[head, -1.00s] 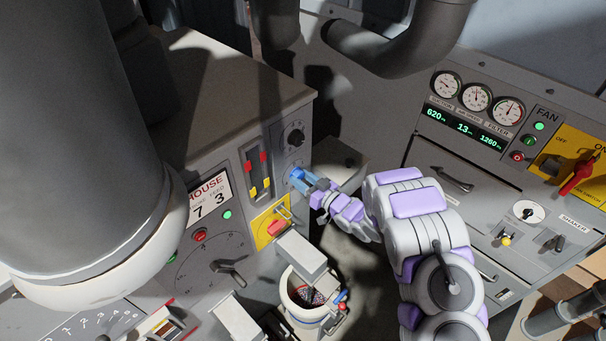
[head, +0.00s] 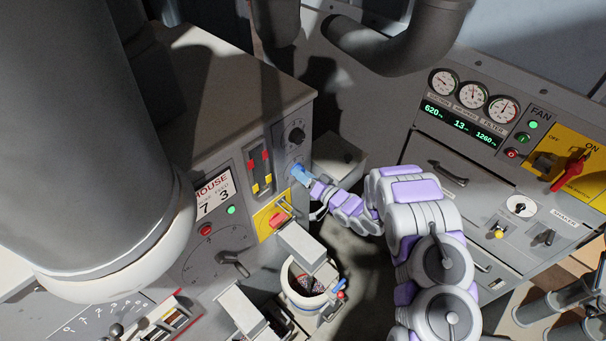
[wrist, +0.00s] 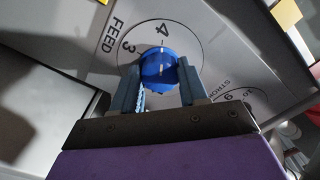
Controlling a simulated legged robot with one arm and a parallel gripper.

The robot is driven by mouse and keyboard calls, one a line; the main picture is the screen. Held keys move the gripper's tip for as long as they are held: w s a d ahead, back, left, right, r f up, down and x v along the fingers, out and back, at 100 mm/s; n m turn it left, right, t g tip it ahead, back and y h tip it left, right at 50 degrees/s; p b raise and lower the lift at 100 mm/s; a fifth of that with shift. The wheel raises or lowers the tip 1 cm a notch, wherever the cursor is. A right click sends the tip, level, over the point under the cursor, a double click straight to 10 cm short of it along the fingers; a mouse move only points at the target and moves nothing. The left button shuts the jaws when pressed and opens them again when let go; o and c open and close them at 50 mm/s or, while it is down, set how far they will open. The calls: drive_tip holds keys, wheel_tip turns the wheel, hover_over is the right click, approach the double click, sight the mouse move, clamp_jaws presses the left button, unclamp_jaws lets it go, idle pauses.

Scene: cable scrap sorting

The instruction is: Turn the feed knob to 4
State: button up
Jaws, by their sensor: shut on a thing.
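The blue feed knob (wrist: 159,66) sits on a pale round dial (wrist: 188,40) marked FEED, with 3 and 4 visible on it. The white line on the knob points up, about at the 4. My gripper (wrist: 160,76) has one finger on each side of the knob and is shut on it. In the head view my gripper (head: 308,179) reaches the front of the grey cabinet from the right, and the blue knob (head: 297,170) shows only in part at its tips. The rest of the dial's numbers are hidden or out of view.
A black knob (head: 296,135) is just above on the same cabinet. An open bucket (head: 304,290) stands below. A fan panel (head: 470,115) is at the right.

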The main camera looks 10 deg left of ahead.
drive_tip(key=shift+w+d, duration=0.1)
idle(0.3)
drive_tip(key=o, duration=0.7)
drive_tip(key=shift+c, duration=0.2)
drive_tip(key=o, duration=0.4)
drive_tip(key=shift+w+f, duration=0.15)
drive_tip(key=b+v, duration=0.3)
drive_tip(key=v, duration=1.4)
drive_tip(key=shift+s, duration=0.25)
